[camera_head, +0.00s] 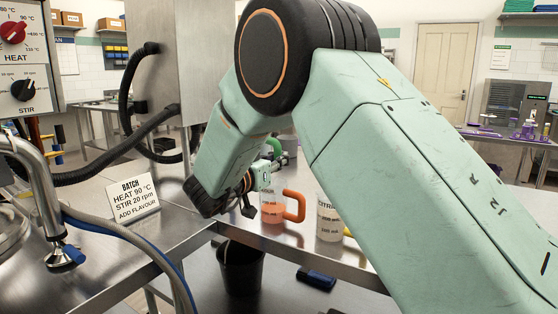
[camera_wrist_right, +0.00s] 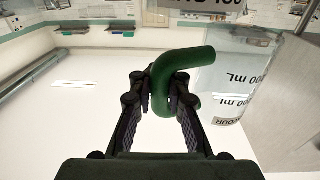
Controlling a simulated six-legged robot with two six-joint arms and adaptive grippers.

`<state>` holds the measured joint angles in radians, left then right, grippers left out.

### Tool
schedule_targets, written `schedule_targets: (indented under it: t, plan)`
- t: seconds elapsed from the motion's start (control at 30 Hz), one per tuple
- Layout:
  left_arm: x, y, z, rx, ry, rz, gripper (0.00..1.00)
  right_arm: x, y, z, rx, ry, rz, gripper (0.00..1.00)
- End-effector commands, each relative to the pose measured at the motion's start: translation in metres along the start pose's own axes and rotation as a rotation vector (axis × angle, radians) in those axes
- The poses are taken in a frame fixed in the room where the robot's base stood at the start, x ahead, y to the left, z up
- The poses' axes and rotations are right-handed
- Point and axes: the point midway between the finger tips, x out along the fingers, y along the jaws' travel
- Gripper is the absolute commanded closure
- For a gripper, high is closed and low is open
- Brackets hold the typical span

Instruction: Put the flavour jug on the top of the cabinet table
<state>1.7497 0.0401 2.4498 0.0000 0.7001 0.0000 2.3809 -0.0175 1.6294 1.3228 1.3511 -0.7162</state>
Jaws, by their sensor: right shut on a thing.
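The flavour jug is a clear jug (camera_wrist_right: 235,85) with printed volume marks and a green handle (camera_wrist_right: 180,68). My right gripper (camera_wrist_right: 167,95) has its fingers on both sides of the handle and is shut on it; the jug body is to the right. In the head view the green handle (camera_head: 274,147) shows just beyond my right gripper (camera_head: 273,167), above the steel table (camera_head: 185,225). My arm hides most of the jug there. I cannot tell which surface is the cabinet table. My left gripper is not in view.
A jug with orange handle and liquid (camera_head: 273,210) and a white labelled container (camera_head: 330,222) stand close to my right gripper. A batch sign (camera_head: 132,198), a steel pipe (camera_head: 48,195) and black hoses (camera_head: 125,150) are at left. A dark bin (camera_head: 241,268) is below the table edge.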

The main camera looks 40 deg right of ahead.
Motion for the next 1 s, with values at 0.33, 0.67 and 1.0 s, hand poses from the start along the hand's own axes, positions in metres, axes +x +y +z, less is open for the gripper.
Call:
schedule_targets:
  t: [0.33,0.67,1.0]
  plan:
    - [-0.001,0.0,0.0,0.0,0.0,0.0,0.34,0.0,0.0,0.009,-0.001,0.0,0.0,1.0]
    - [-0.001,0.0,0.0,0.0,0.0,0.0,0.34,0.0,0.0,0.011,0.0,0.0,0.0,0.78]
    - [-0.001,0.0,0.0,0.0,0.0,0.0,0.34,0.0,0.0,0.012,-0.001,0.0,0.0,0.62]
